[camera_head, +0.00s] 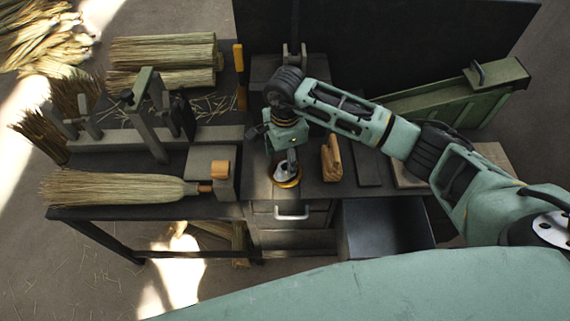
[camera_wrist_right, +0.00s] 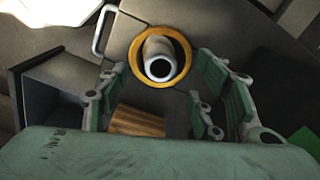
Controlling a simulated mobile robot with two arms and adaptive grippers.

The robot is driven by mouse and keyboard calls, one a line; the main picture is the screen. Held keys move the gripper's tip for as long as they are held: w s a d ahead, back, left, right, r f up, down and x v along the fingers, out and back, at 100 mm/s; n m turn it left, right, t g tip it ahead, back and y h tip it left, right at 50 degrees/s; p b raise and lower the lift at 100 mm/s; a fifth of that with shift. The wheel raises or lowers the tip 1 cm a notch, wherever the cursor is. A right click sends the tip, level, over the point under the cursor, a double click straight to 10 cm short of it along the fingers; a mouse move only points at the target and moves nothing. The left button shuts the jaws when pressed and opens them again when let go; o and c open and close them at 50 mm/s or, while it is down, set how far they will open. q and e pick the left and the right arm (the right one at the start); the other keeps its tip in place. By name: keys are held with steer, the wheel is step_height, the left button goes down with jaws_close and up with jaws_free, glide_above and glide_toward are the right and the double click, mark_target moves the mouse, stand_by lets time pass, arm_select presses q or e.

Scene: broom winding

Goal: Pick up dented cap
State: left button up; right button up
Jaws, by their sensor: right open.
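A pale round piece (camera_head: 287,169) sits in an orange ring on the dark bench top, near the front edge. I take it for the dented cap, but no dent can be made out. In the right wrist view it is a short pale cylinder (camera_wrist_right: 160,52) with a dark round hole, inside the orange ring (camera_wrist_right: 186,44). My right gripper (camera_head: 288,160) points down just over it in the head view and partly hides it. In the wrist view its fingers (camera_wrist_right: 158,92) are spread apart with nothing held. My left gripper is not in view.
A wooden block (camera_head: 331,158) stands just right of my right gripper. A broom (camera_head: 115,188) lies left, by a grey clamp block. Below are a closed drawer with a handle (camera_head: 292,213) and an open, empty-looking drawer (camera_head: 385,228). A green box (camera_head: 450,96) stands back right.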

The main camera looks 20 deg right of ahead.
mark_target(280, 175)
steer(key=f, duration=0.1)
steer(key=f+p, duration=0.1)
steer(key=f, duration=0.2)
steer(key=shift+d+f+p, duration=0.3)
steer(key=shift+f+p, duration=0.05)
steer(key=shift+f, duration=0.05)
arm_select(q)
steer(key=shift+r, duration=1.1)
arm_select(e)
steer(key=c, duration=0.9)
